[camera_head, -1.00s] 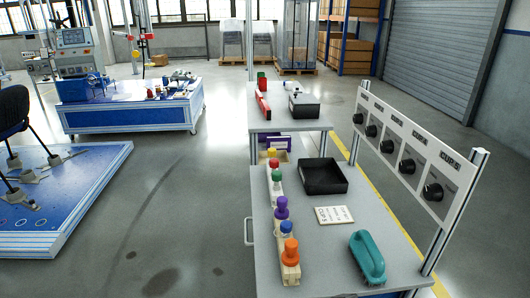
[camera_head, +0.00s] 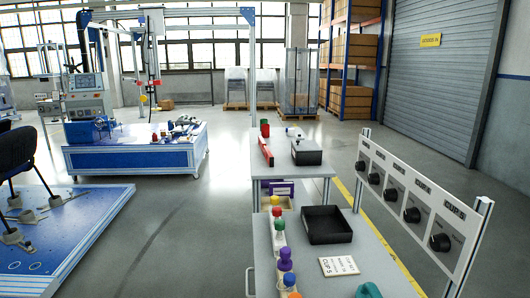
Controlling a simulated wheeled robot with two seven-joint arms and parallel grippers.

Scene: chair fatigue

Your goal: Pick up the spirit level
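A long red bar, which looks like the spirit level (camera_head: 265,151), lies along the left edge of the far grey worktable (camera_head: 312,171). It is small and its markings cannot be read. Neither of my grippers is in view.
Open floor (camera_head: 200,225) lies left of the tables.

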